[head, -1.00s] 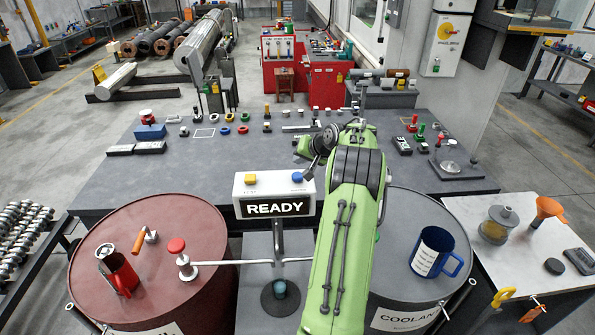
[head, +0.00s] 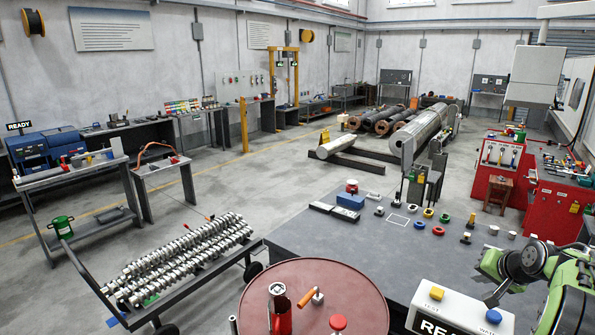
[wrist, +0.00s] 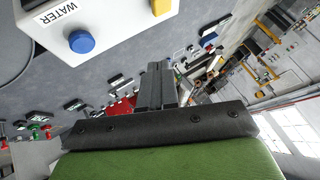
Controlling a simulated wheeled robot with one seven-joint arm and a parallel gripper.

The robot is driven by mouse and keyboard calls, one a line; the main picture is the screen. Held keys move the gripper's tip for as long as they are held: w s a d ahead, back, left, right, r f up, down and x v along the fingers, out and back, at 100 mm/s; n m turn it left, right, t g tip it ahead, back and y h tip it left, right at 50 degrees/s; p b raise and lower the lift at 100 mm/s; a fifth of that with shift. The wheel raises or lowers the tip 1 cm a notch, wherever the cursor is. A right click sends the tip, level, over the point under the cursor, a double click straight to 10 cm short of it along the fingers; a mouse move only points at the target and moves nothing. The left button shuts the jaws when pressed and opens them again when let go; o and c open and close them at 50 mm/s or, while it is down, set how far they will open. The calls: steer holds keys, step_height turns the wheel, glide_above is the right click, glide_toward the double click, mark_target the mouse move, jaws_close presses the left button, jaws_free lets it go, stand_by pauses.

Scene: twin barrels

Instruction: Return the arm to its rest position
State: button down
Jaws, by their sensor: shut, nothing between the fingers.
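My gripper (wrist: 162,88) shows in the wrist view as dark fingers shut together, with nothing between them. In the head view my green arm (head: 572,300) is at the lower right edge, largely cut off, beside the white control box (head: 462,308). The box carries a yellow button (head: 436,293) and a blue button (head: 493,316). In the wrist view the box (wrist: 110,22) is at the upper left, close to the gripper, with the blue button (wrist: 82,41) beside the word WATER. The fingers look apart from the box.
A red-brown barrel (head: 262,290) with a red can (head: 280,312) on it stands at the lower middle. The dark workbench (head: 345,245) behind it holds several small parts. A cart of metal shafts (head: 180,262) stands at left. Open floor (head: 250,180) lies beyond.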

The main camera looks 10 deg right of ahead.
steer(key=a+r+n+g+b, duration=0.1)
steer(key=a+r+n+b, duration=0.2)
steer(key=a, duration=1.3)
steer(key=s+a+r+n, duration=0.1)
steer(key=s+a, duration=0.2)
steer(key=a, duration=0.4)
steer(key=s+a+r+n, duration=0.1)
steer(key=s+a+n, duration=0.15)
steer(key=a, duration=0.45)
steer(key=s+a+f+n+b, duration=0.1)
steer(key=s+a+f, duration=0.1)
steer(key=s, duration=0.4)
steer(key=s+a+f+n+g+y+b, duration=0.1)
steer(key=s+a+f, duration=0.2)
steer(key=s, duration=0.4)
steer(key=s+a+f+n+b, duration=0.1)
steer(key=s+a+f, duration=0.1)
steer(key=s+a, duration=0.2)
steer(key=s, duration=0.2)
steer(key=shift+s+a+f+g, duration=0.25)
steer(key=shift+s+a+g, duration=0.05)
steer(key=shift+a+g, duration=0.1)
steer(key=shift+n, duration=0.25)
